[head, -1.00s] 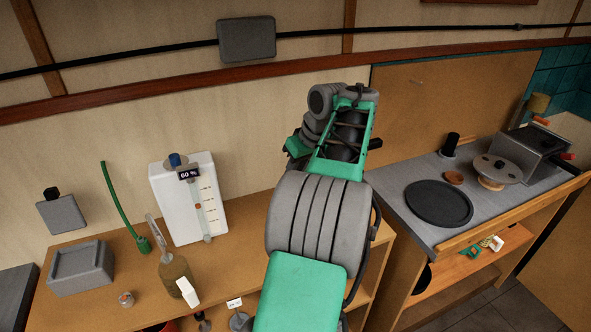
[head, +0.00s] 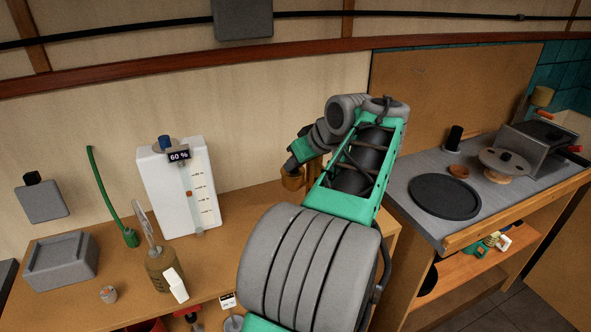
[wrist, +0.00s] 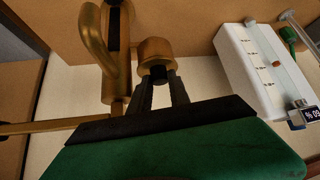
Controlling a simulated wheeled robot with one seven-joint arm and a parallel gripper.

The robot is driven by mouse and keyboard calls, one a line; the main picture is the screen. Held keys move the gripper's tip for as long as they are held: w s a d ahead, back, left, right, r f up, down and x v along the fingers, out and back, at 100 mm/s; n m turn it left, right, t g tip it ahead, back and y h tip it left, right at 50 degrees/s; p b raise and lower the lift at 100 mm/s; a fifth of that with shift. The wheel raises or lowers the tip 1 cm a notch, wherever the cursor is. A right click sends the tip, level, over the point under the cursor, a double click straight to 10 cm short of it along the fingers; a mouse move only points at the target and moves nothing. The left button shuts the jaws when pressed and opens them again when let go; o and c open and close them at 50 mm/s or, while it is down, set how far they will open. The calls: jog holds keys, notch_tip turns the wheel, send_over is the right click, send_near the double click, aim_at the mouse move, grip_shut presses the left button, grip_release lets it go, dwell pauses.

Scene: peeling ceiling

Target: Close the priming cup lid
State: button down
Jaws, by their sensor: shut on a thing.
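In the wrist view, a brass fixture has a curved spout (wrist: 97,45) and, beside it, a round brass cup-like part (wrist: 153,48) with a dark knob (wrist: 158,76). My gripper (wrist: 159,84) has its two dark fingers at this knob, one on each side, and is shut on it. I cannot tell whether the brass part is the lid alone or cup and lid together, nor how far the lid stands open. In the head view, some of the brass fixture (head: 292,179) shows below my wrist; my arm hides the rest.
A white tank (head: 178,190) with a 60 % display stands on the wooden bench (head: 217,262). A brown bottle (head: 165,267), a green tube (head: 107,200) and a grey box (head: 62,262) are left of it. A counter (head: 404,187) with a black round plate (head: 444,197) stands right.

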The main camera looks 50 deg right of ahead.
jog(key=c, duration=1.5)
grip_release()
jog(key=shift+r, duration=0.1)
jog(key=v, duration=0.7)
jog(key=shift+s+r+p, duration=0.25)
jog(key=shift+p, duration=0.2)
jog(key=shift+a, duration=0.1)
